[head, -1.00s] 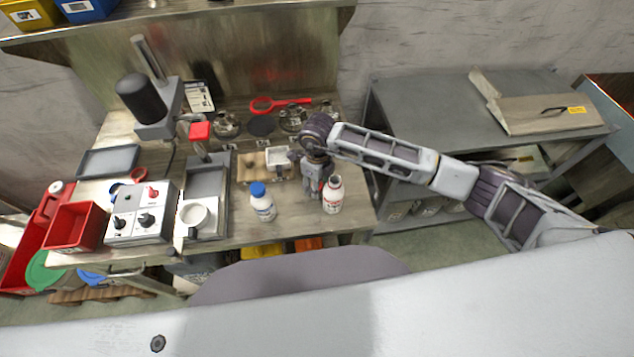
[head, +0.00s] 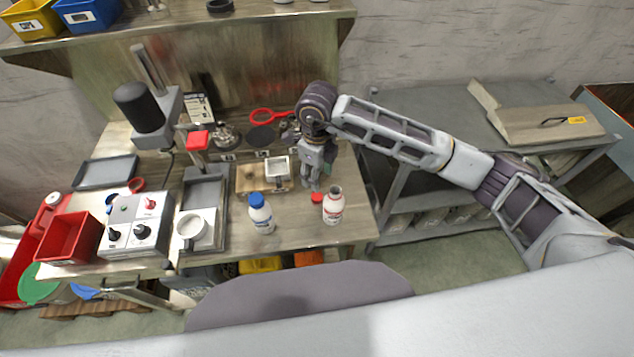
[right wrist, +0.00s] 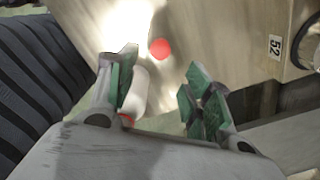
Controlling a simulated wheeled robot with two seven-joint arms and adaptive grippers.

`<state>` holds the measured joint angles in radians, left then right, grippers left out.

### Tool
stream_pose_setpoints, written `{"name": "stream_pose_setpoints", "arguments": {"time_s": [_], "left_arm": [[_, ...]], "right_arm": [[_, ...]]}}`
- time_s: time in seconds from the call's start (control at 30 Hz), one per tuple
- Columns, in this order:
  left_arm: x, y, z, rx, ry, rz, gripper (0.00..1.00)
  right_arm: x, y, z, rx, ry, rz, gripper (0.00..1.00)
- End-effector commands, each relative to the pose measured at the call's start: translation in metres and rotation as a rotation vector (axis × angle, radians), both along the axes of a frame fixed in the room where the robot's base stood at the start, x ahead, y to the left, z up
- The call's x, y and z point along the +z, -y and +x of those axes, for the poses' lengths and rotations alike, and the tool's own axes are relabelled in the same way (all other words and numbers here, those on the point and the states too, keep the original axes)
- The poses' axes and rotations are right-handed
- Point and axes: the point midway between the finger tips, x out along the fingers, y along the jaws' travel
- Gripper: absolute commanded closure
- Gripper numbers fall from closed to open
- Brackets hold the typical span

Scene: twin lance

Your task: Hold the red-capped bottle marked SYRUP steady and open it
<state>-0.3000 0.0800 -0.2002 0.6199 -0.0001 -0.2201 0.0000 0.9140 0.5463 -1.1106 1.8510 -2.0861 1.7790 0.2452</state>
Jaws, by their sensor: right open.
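The white bottle with red label bands (head: 333,207) stands upright and uncapped near the bench's front edge; its label is too small to read. A red cap (head: 317,197) lies on the bench just left of it. My right gripper (head: 312,184) is open and empty above the cap, left of and behind the bottle. In the right wrist view, the cap (right wrist: 159,49) shows beyond the open fingers (right wrist: 160,88), and the white bottle (right wrist: 139,94) appears beside the left finger, partly hidden by it. My left gripper is not in view.
A blue-capped white bottle (head: 261,214) stands to the left. Further left are a white mug (head: 190,228), a control box (head: 135,230) and a red bin (head: 68,238). A small white tray (head: 277,168) and red-handled ring (head: 267,116) lie behind.

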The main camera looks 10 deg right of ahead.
Motion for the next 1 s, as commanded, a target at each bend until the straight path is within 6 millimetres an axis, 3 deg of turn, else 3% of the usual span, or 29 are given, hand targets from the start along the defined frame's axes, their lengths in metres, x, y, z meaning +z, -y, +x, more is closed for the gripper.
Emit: {"name": "stream_pose_setpoints", "arguments": {"time_s": [0.3,1.0], "left_arm": [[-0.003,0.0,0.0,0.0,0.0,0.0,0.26],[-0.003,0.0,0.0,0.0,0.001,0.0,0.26]], "right_arm": [[0.018,0.0,0.0,-0.001,0.001,-0.001,0.5],[0.018,0.0,0.0,-0.001,0.0,0.0,0.5]]}}
